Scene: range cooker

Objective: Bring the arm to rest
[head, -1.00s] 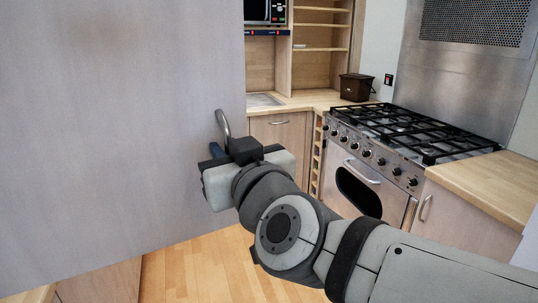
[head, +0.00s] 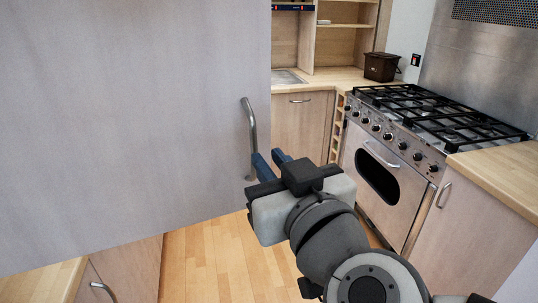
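My gripper (head: 268,155) is in the middle of the head view, with its two dark blue fingers pointing away from me. The fingers stand apart with nothing seen between them, so it is open and empty. A large pale door panel (head: 120,110) fills the left of the view. Its curved metal handle (head: 251,125) is just left of and above the fingers. The left finger overlaps the lower part of the handle in the picture. I cannot tell whether they touch.
The range cooker (head: 380,185) with black grates stands at the right, beside a wooden counter (head: 500,175). A dark brown box (head: 381,67) sits on the far counter. Wooden floor (head: 215,265) shows below the door. A lower cabinet with a handle (head: 103,290) is at the bottom left.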

